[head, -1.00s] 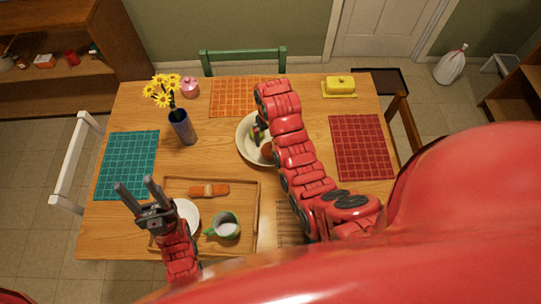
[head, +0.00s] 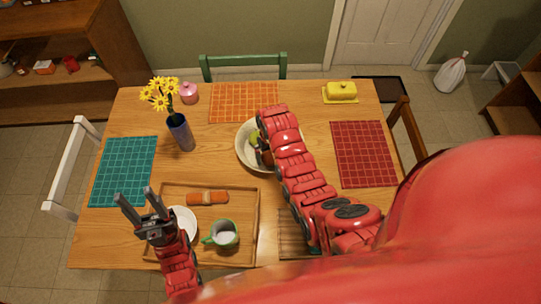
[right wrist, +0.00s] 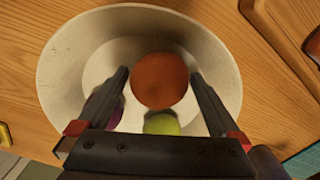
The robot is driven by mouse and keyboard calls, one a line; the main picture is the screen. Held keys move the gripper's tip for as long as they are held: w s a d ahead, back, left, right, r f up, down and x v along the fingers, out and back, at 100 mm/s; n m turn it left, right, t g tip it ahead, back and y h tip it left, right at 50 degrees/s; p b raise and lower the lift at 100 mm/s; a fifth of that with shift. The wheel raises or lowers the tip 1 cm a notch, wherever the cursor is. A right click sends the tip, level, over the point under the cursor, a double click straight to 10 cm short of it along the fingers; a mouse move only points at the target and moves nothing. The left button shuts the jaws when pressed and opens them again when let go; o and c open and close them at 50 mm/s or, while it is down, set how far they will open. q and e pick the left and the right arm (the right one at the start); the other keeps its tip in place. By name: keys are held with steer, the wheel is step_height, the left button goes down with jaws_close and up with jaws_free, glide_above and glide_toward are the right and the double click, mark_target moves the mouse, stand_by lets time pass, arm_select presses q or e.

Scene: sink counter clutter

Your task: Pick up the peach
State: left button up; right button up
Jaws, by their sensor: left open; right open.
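A round orange-brown fruit, which looks like the peach (right wrist: 160,82), lies in a wide cream bowl (right wrist: 62,75). My right gripper (right wrist: 159,75) is open over the bowl, one finger on each side of the peach in the picture; I cannot tell whether they touch it. A green fruit (right wrist: 161,124) and a purple one (right wrist: 103,108) lie close by, partly hidden by the gripper. In the head view my right arm covers much of the bowl (head: 241,152) and hides its gripper. My left gripper (head: 136,194) is open and empty, above the tray's left side.
A wooden tray (head: 250,225) at the front holds a white plate (head: 184,222), a green mug (head: 224,235) and an orange bundle (head: 207,198). A vase of yellow flowers (head: 181,133) stands left of the bowl. A yellow butter dish (head: 341,92) stands at the back right.

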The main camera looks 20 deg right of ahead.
steer(key=shift+c, duration=0.3)
steer(key=c, duration=1.3)
steer(key=shift+o, duration=0.2)
